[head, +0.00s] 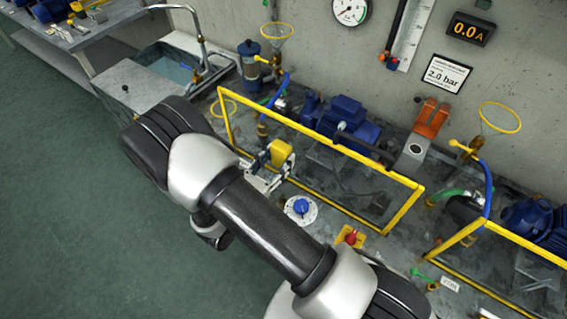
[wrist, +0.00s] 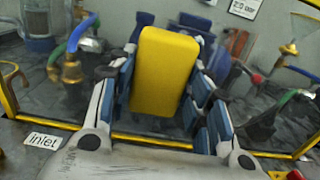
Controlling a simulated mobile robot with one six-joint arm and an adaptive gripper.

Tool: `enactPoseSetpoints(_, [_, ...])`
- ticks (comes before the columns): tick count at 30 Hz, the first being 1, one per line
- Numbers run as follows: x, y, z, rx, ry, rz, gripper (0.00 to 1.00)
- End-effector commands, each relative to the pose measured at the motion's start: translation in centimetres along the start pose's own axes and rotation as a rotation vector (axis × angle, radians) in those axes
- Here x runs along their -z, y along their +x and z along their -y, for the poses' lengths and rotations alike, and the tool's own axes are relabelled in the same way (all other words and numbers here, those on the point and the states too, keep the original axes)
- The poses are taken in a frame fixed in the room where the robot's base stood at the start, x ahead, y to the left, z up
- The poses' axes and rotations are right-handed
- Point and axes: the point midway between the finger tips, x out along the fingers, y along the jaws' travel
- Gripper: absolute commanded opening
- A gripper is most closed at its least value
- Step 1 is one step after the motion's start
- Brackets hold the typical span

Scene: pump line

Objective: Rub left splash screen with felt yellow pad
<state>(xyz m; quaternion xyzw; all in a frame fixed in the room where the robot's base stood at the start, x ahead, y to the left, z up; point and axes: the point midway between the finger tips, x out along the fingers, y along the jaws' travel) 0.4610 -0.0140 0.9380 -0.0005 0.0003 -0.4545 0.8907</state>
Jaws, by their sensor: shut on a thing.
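The felt yellow pad (head: 281,153) is a yellow block held in my gripper (head: 268,163). In the wrist view the pad (wrist: 165,75) stands upright between the blue-padded fingers of my gripper (wrist: 165,92), which are shut on its sides. The left splash screen (head: 345,187) is a clear pane in a yellow frame, in front of a blue pump. The pad is at the left part of this screen, on its front side. I cannot tell whether it touches the pane. In the wrist view the screen's lower yellow rail (wrist: 150,142) runs behind the gripper.
A blue knob (head: 301,207) on a white dial and a red button (head: 351,238) on a yellow plate sit along the bench front. A second yellow-framed screen (head: 470,228) is at the right. A sink (head: 150,75) stands at the left. The floor is clear.

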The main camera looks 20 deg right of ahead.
Motion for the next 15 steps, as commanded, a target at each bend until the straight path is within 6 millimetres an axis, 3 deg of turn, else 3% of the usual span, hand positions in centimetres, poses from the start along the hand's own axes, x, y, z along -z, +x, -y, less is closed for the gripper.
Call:
enactPoseSetpoints(5, [-0.2,0.1,-0.3,0.000,0.001,0.000,0.26])
enactPoseSetpoints(15, [-2.8,-0.1,-0.3,0.000,0.001,0.001,0.26])
